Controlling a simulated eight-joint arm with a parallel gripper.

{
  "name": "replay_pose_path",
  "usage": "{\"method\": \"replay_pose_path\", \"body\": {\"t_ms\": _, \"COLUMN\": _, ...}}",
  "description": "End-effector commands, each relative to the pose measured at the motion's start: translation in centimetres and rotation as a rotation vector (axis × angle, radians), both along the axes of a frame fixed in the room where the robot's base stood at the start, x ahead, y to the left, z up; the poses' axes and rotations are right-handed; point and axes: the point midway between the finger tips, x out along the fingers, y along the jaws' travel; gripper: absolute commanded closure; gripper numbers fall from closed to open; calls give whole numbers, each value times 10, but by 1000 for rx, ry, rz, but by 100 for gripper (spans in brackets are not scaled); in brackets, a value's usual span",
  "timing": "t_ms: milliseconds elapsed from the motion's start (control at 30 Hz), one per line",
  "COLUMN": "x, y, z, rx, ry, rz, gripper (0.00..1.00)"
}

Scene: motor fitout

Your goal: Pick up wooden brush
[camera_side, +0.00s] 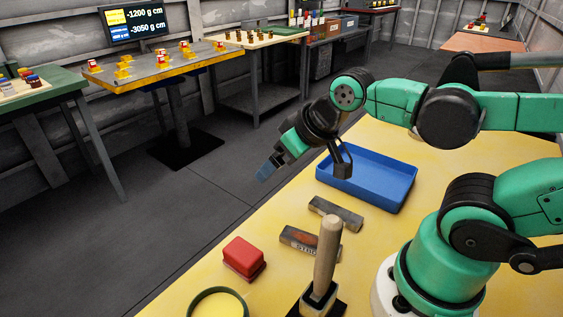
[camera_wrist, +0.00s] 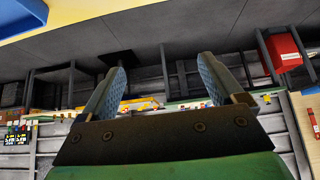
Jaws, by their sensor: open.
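The likely wooden brush is a pale wooden handle (camera_side: 327,252) standing upright in a dark square holder (camera_side: 318,297) at the front of the yellow table; its lower end is hidden and I see no bristles. My gripper (camera_side: 267,171) is up in the air to the upper left of it, near the table's left edge, tilted down and left. In the wrist view my gripper (camera_wrist: 162,85) has its two blue-grey fingers spread apart with nothing between them. The wooden handle does not show in the wrist view.
Other workbenches stand across the dark floor.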

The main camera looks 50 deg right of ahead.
Motion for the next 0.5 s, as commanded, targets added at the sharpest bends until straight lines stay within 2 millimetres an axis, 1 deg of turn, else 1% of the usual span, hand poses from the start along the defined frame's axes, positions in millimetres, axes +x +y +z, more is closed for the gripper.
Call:
{"method": "replay_pose_path", "body": {"t_ms": 33, "x": 0, "y": 0, "z": 0, "rx": 0, "ry": 0, "rz": 0, "gripper": 23}}
{"method": "replay_pose_path", "body": {"t_ms": 67, "x": 0, "y": 0, "z": 0, "rx": 0, "ry": 0, "rz": 0, "gripper": 32}}
{"method": "replay_pose_path", "body": {"t_ms": 100, "x": 0, "y": 0, "z": 0, "rx": 0, "ry": 0, "rz": 0, "gripper": 34}}
{"method": "replay_pose_path", "body": {"t_ms": 367, "x": 0, "y": 0, "z": 0, "rx": 0, "ry": 0, "rz": 0, "gripper": 34}}
{"method": "replay_pose_path", "body": {"t_ms": 467, "x": 0, "y": 0, "z": 7, "rx": 0, "ry": 0, "rz": 0, "gripper": 34}}
{"method": "replay_pose_path", "body": {"t_ms": 500, "x": 0, "y": 0, "z": 13, "rx": 0, "ry": 0, "rz": 0, "gripper": 34}}
